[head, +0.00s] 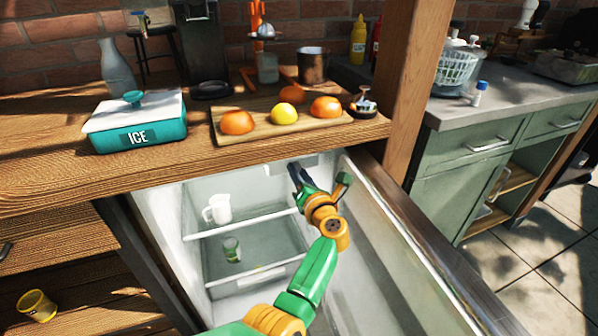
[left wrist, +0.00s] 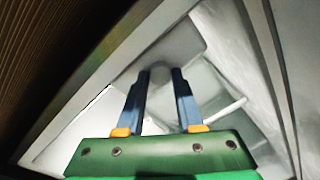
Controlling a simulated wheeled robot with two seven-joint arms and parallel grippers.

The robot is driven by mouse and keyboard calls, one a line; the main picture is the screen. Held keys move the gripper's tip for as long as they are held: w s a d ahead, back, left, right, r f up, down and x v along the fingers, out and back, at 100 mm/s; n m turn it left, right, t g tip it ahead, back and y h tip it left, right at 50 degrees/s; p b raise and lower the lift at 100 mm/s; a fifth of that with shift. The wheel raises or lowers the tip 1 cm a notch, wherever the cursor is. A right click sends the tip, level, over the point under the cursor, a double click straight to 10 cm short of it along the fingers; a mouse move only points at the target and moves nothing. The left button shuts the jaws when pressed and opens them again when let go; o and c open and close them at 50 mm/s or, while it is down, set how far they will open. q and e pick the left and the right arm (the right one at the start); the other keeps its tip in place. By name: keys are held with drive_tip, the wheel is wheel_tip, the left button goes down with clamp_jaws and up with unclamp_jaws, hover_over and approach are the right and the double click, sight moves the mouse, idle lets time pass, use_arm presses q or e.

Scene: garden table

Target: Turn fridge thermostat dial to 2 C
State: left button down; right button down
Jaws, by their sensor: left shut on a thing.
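The fridge (head: 165,215) stands open under the wooden counter, its door (head: 400,250) swung out to the right. My left gripper (head: 294,168) reaches inside, up to a pale housing (head: 290,161) at the top of the compartment. In the left wrist view the two dark fingers (left wrist: 155,72) are shut on a small grey round dial (left wrist: 160,72), with a finger on either side. The dial's markings and setting cannot be read, and in the head view the fingers hide it. My right gripper is in neither view.
A white jug (head: 218,209) stands on the fridge shelf, and a green-labelled jar (head: 232,249) is below it. The counter edge is close above my left gripper. A cutting board (head: 262,129) with fruit and a teal ICE box (head: 137,127) are on the counter.

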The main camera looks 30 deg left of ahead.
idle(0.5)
use_arm(q)
drive_tip(key=c, duration=0.5)
unclamp_jaws()
drive_tip(key=shift+c, duration=0.2)
